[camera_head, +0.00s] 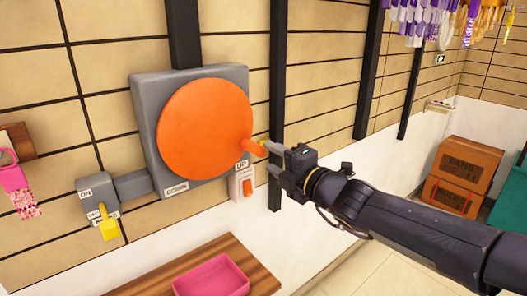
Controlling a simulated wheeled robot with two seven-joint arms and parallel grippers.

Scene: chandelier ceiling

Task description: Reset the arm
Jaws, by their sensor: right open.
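My right gripper (270,159) comes in from the right and is open in front of the wall. Its fingertips are beside the small orange handle (250,147) at the right edge of a large orange disc (205,125). One fingertip looks very near the handle; I cannot tell whether they touch. The disc sits on a grey square plate (147,95) with labels reading DOWN and what looks like UP. My left gripper is not in view.
A grey switch box with a yellow lever (108,226) is at the left. An orange rocker switch (247,187) is below the handle. A pink tray (212,277) rests on a wooden top (160,283). Cardboard boxes (466,166) stand at the right. Purple and yellow hanging items (430,18) are above.

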